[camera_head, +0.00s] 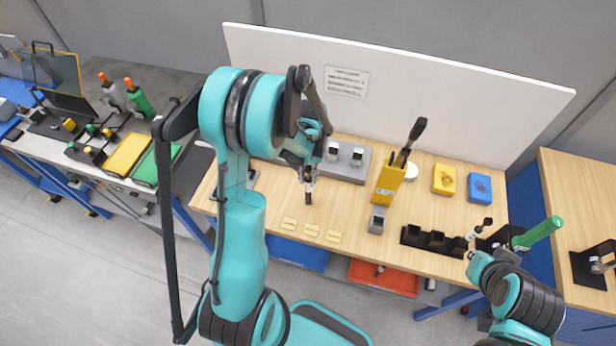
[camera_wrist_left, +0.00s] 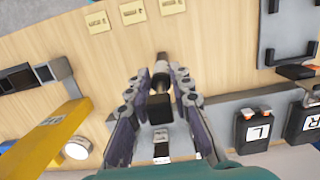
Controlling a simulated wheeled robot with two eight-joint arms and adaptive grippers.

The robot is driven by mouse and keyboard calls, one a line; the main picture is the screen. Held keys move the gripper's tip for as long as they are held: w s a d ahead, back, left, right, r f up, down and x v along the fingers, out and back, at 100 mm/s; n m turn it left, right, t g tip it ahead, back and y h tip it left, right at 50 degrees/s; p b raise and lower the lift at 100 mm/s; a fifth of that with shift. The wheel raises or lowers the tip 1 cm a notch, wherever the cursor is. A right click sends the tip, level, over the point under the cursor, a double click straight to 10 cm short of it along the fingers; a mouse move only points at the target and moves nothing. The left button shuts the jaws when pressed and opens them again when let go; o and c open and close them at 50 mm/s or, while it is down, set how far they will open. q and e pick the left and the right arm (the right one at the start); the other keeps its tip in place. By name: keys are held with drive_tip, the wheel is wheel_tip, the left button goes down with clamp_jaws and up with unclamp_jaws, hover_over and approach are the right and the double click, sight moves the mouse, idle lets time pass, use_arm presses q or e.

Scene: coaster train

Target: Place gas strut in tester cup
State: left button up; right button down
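A dark cylindrical piece, apparently the gas strut (camera_head: 308,198), hangs upright from my left gripper (camera_head: 308,178) above the wooden bench. In the left wrist view, the strut (camera_wrist_left: 161,70) shows between the two fingers of the left gripper (camera_wrist_left: 160,92), which close in on it from both sides. A small grey square cup (camera_head: 376,220), likely the tester cup, stands in front of a yellow stand, to the right of the strut and apart from it. The cup also shows in the left wrist view (camera_wrist_left: 60,68). My right gripper (camera_head: 480,228) is small and unclear at the bench's right.
The yellow stand (camera_head: 390,182) has a black lever rising from it. A grey fixture (camera_head: 345,168) lies behind the left gripper. A black tray (camera_head: 432,241), yellow labels (camera_head: 311,230), and yellow (camera_head: 444,179) and blue (camera_head: 480,187) boxes are around. Bench between strut and cup is clear.

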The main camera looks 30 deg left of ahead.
use_arm(q)
drive_tip(key=o, duration=0.3)
